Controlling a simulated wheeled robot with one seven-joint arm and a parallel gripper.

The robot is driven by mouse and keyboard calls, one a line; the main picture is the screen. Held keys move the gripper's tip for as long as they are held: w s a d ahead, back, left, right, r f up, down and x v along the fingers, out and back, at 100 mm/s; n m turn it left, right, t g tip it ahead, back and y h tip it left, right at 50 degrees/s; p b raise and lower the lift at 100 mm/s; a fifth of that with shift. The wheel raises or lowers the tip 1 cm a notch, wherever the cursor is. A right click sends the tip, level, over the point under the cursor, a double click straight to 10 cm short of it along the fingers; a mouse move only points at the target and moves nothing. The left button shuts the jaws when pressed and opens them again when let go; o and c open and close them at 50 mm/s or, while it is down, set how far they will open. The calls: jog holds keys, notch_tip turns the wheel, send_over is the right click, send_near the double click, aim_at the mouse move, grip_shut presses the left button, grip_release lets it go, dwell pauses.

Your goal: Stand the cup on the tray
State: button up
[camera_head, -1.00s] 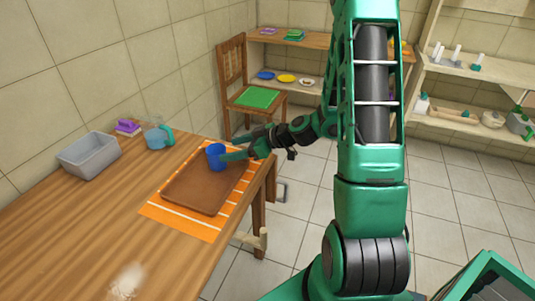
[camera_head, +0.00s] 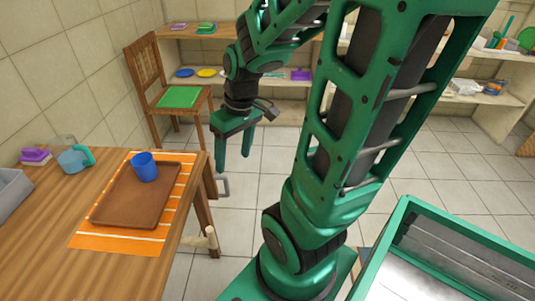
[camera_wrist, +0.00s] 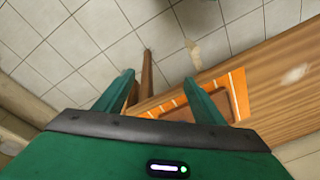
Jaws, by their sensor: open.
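The blue cup (camera_head: 145,167) stands upright on the far part of the brown tray (camera_head: 138,207) in the head view. The tray lies on an orange striped mat (camera_head: 118,243) on the wooden table. My gripper (camera_head: 233,158) is open and empty, pointing down beyond the table's right edge, well apart from the cup. In the wrist view, the open fingers (camera_wrist: 160,92) point toward the floor and table, with part of the tray (camera_wrist: 231,104) and mat (camera_wrist: 238,80) visible.
A clear jug with a teal handle (camera_head: 76,158), a purple item (camera_head: 35,156) and a grey bin (camera_head: 10,192) stand on the table's left. A wooden chair with a green seat (camera_head: 178,97) stands behind. Shelves line the back wall.

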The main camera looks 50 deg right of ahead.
jog(key=s+d+r+m+g, duration=0.1)
jog(key=s+r+m, duration=0.1)
jog(key=s, duration=0.3)
jog(key=s+d+r+m, duration=0.1)
jog(key=s+r+m, duration=0.1)
jog(key=s+m, duration=0.2)
jog(key=shift+s+r+g+h, duration=0.3)
jog(key=shift+s+g+h, duration=0.1)
jog(key=shift+s, duration=0.5)
